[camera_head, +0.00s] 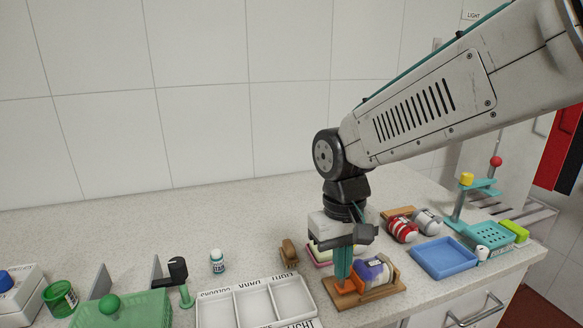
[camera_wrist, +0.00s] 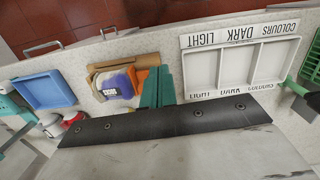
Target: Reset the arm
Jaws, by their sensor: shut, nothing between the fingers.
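My gripper (camera_head: 343,270) points straight down over the counter, with its teal fingers together and nothing between them. In the wrist view the closed fingers (camera_wrist: 158,88) show between a wooden holder and a white sorting tray. The wooden holder (camera_head: 366,296) stands just beside the fingertips and carries a purple-and-white item (camera_head: 374,271). The holder also shows in the wrist view (camera_wrist: 100,68). I cannot tell whether the fingertips touch the holder. My arm reaches in from the upper right.
The white tray (camera_head: 234,313) with three compartments, marked LIGHT, DARK and COLOURS, lies left of my gripper. A blue tray (camera_head: 445,258), a red striped jar (camera_head: 401,229) and a teal stand (camera_head: 462,205) are to the right. A small bottle (camera_head: 217,262) and green items stand left. Open counter lies behind.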

